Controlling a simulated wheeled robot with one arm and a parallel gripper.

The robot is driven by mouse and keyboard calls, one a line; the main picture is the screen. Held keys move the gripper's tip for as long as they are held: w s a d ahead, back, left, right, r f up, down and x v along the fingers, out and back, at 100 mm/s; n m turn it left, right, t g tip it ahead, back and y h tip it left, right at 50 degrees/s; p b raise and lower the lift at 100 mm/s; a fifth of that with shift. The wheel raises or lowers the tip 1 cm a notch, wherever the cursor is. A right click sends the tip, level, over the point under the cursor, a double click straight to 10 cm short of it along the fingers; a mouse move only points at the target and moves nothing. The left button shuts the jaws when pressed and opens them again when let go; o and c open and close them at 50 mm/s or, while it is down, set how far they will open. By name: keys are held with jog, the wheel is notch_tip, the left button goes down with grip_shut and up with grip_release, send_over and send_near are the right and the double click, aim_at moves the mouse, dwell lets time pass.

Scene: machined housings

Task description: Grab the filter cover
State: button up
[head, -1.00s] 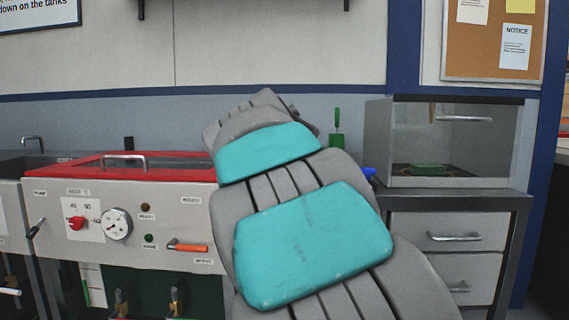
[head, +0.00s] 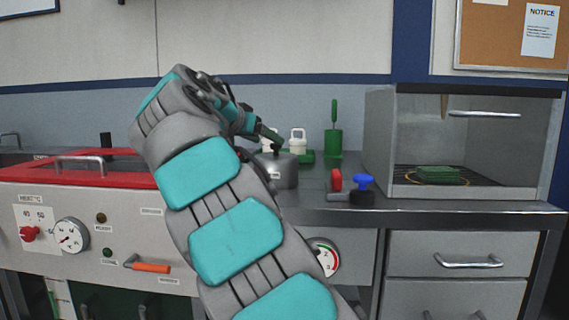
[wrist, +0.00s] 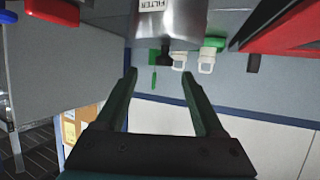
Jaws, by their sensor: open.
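The filter housing (head: 283,172) is a grey metal cylinder with a lid-like cover on the bench, partly hidden behind my arm in the head view. In the wrist view, which is upside down, the housing (wrist: 168,22) bears a FILTER label, and a dark knob (wrist: 166,57) shows at its cover end. My gripper (wrist: 159,76) is open and empty, its two green fingers pointing toward the housing with the knob ahead between them. In the head view my gripper (head: 266,133) is just above and beside the cover; contact cannot be made out.
A green block with an upright handle (head: 334,142) and a white looped piece (head: 298,140) stand behind the housing. Red (head: 336,180) and blue (head: 362,183) valve handles are to its right. An open-fronted metal cabinet (head: 380,140) stands farther right. A red-rimmed tank (head: 110,180) is left.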

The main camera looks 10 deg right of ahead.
aim_at(274, 144)
jog(key=shift+x, duration=1.15)
jog(key=x, duration=0.2)
jog(key=p+x, duration=0.1)
jog(key=x, duration=0.2)
jog(key=shift+w+a+f, duration=0.15)
jog(key=shift+w+a, duration=0.1)
grip_shut()
